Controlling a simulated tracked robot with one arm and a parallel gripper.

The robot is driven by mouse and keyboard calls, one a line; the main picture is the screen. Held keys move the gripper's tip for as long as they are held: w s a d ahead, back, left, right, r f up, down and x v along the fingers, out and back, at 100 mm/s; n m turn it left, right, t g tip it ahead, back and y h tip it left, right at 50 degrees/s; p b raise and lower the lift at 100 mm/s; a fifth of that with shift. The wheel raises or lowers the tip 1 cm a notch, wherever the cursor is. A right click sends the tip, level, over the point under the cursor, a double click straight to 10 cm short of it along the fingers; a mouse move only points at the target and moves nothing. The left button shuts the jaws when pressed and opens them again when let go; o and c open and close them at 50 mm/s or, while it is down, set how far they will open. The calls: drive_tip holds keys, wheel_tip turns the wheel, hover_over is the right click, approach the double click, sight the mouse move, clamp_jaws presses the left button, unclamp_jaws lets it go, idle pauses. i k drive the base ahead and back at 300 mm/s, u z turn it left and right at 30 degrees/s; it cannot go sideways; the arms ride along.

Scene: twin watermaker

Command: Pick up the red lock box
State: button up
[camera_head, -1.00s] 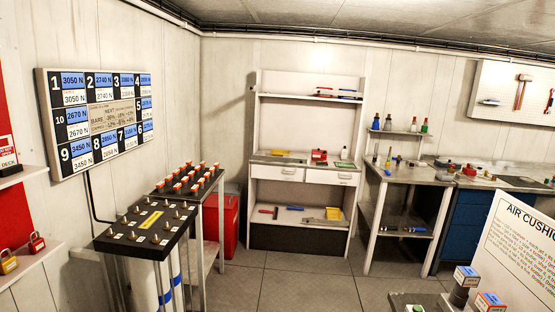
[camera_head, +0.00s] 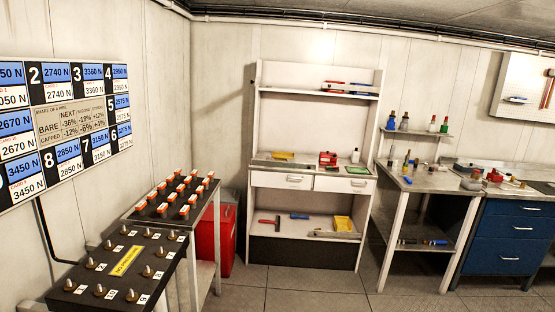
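A small red box (camera_head: 327,158), which looks like the lock box, sits on the middle worktop of the white shelf unit (camera_head: 262,110) against the back wall. It is small in view, and its lid and markings cannot be made out. A yellow item (camera_head: 282,156) lies to its left and a small pale bottle (camera_head: 355,156) stands to its right. My gripper is not in view.
A black panel with numbered knobs (camera_head: 125,262) and a table of orange-topped blocks (camera_head: 180,194) stand at the left. A red bin (camera_head: 227,238) is behind them. A bench with shelves (camera_head: 425,182) and a blue cabinet (camera_head: 508,240) stand right. Floor (camera_head: 310,288) before the shelf is clear.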

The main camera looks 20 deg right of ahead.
sight(324, 160)
drive_tip(key=u, duration=0.05)
drive_tip(key=i, duration=1.9)
drive_tip(key=z, duration=0.7)
drive_tip(key=i, duration=1.65)
